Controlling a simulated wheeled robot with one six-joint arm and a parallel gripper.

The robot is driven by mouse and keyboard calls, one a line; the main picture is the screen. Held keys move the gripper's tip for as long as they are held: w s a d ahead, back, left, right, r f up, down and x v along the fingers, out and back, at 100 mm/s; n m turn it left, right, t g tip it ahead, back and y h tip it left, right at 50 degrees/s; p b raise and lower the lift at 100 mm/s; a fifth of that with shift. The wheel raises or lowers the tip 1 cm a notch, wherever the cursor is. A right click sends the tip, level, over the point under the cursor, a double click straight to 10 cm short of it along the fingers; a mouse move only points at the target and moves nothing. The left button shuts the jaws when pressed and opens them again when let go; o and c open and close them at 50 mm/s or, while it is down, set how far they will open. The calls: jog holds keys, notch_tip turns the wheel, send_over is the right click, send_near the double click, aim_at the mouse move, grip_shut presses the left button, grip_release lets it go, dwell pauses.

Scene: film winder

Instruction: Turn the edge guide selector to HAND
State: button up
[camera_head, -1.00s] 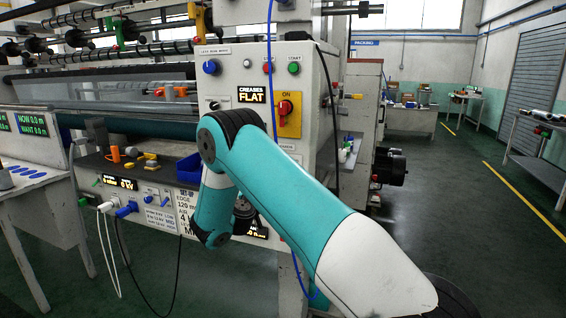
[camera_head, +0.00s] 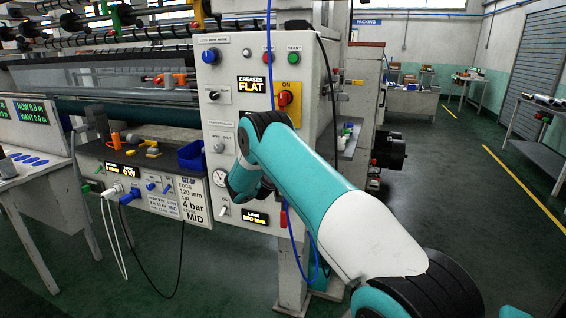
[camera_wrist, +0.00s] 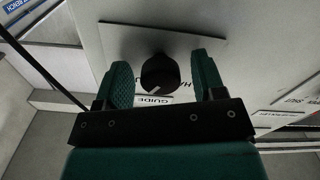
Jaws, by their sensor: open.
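The edge guide selector (camera_wrist: 160,74) is a round black knob on a pale plate in the wrist view, with a pale pointer mark toward its lower left. A label reading GUIDE lies just below it, and letters starting with H show to its right, partly hidden by a finger. My gripper (camera_wrist: 160,63) is open, with one green finger on each side of the knob. Gaps show between the knob and both fingers. In the head view my arm hides the knob and my gripper.
The white control panel (camera_head: 226,121) carries a red switch on yellow (camera_head: 287,98), a blue knob (camera_head: 210,56) and a FLAT display (camera_head: 253,86). A blue bin (camera_head: 191,156) stands left of my arm. A blue cable hangs in front of the panel. Floor on the right is clear.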

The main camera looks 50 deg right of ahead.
jog(key=c, duration=0.9)
jog(key=shift+n+b, duration=0.3)
jog(key=shift+n, duration=0.1)
jog(key=shift+f+n+b, duration=0.1)
jog(key=shift+n+b, duration=0.3)
jog(key=shift+n, duration=0.2)
jog(key=n+b, duration=0.1)
jog(key=n, duration=0.2)
jog(key=shift+n, duration=0.3)
jog(key=n, duration=0.6)
jog(key=shift+b, duration=0.4)
jog(key=shift+n, duration=0.3)
jog(key=o, duration=0.9)
